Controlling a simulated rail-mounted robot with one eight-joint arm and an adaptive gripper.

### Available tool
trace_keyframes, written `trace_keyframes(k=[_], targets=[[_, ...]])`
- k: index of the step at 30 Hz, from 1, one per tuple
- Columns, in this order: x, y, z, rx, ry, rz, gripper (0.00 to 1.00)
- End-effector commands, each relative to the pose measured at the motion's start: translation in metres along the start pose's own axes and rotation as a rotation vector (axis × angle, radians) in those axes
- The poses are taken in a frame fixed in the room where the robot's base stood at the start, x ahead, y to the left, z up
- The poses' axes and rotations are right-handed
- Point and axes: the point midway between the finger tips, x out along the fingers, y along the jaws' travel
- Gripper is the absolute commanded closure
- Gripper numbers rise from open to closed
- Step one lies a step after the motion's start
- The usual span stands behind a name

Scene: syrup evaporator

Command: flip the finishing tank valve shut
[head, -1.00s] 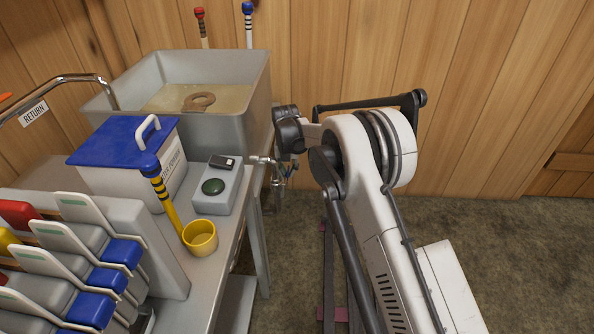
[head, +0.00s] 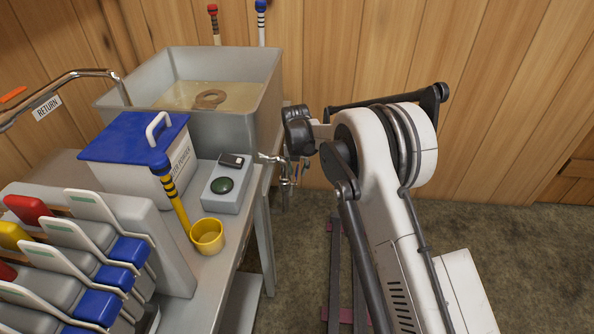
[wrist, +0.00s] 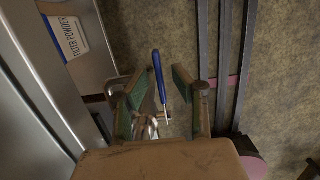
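The finishing tank (head: 235,125), a grey steel basin with amber liquid in it, stands at the back left in the head view. Its metal valve (head: 274,159) sticks out at the lower right corner. In the wrist view a blue-handled lever (wrist: 158,75) with a metal shank lies between my gripper's fingers (wrist: 160,86), near some shiny fittings (wrist: 150,125). The fingers are apart, with a gap on each side of the lever, so I see no grip. In the head view my gripper is small beside the valve, its fingertips hard to make out.
A white box with a blue lid (head: 135,138), a grey box with a green button (head: 225,190) and a yellow cup (head: 207,235) stand on the steel bench, left of my arm. Dark rails (wrist: 230,65) run along the floor. Open carpet lies to the right.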

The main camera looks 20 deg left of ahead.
Motion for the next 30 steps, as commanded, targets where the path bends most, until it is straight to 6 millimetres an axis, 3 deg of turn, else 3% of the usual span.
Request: trace_keyframes(k=[18, 30], targets=[[-0.103, 0.000, 0.000, 0.000, 0.000, 0.000, 0.75], [-0.116, 0.000, 0.000, 0.000, 0.000, 0.000, 0.75]])
